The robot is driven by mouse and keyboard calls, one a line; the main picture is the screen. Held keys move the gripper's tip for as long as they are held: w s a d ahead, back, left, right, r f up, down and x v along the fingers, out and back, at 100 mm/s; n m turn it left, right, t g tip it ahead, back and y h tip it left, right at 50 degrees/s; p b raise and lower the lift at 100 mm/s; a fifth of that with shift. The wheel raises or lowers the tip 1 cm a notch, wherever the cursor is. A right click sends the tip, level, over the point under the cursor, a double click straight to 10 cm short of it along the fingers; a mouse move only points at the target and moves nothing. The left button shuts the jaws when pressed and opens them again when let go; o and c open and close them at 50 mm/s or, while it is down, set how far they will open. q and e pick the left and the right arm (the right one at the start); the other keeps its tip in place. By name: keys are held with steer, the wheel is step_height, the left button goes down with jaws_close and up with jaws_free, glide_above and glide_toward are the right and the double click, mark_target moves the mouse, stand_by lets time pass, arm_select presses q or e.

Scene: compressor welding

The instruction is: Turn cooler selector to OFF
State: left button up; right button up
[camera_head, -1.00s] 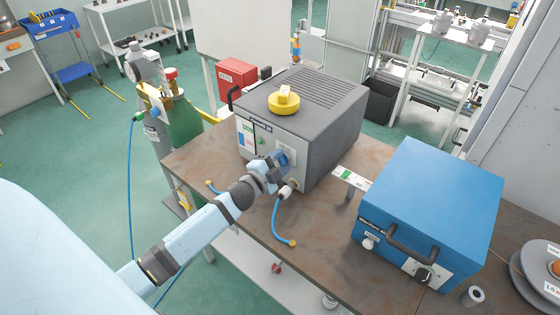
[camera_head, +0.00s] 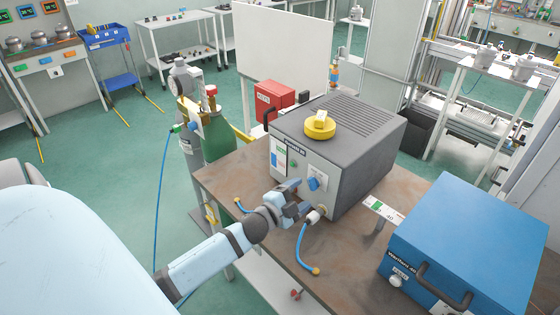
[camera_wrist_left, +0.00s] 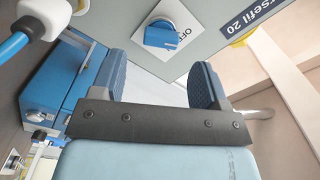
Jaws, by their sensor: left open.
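The selector is a blue knob (camera_head: 317,183) on the front panel of the grey machine (camera_head: 345,190). My left gripper (camera_head: 299,200) is in front of the panel, just left of and below the knob. In the left wrist view my left gripper (camera_wrist_left: 160,82) is open and empty, with the knob beyond the fingertips and clear of them. My right gripper is out of view.
A yellow round piece (camera_head: 320,127) sits on the grey machine. A blue box (camera_head: 470,235) stands to the right on the brown table (camera_head: 225,175). Gas cylinders (camera_head: 213,145) stand at left, a red box (camera_head: 274,94) behind.

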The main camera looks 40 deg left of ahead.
arm_select(q)
steer(key=s+b, duration=0.1)
steer(key=s, duration=0.8)
steer(key=shift+a, duration=0.35)
steer(key=s+d+f+n+g+h+p, duration=0.1)
steer(key=s+d+f+n+g+p, duration=0.1)
steer(key=s+d+f+n, duration=0.3)
steer(key=s+d+f+n+g+h+p, duration=0.1)
steer(key=s+d+f+n+g+p, duration=0.2)
steer(key=s+d, duration=0.5)
steer(key=d+f+n+g, duration=0.1)
steer(key=d+f+g, duration=0.1)
steer(key=d+f, duration=0.1)
steer(key=shift+d+f+n, duration=0.25)
steer(key=shift+d+n, duration=0.15)
steer(key=shift+d, duration=0.45)
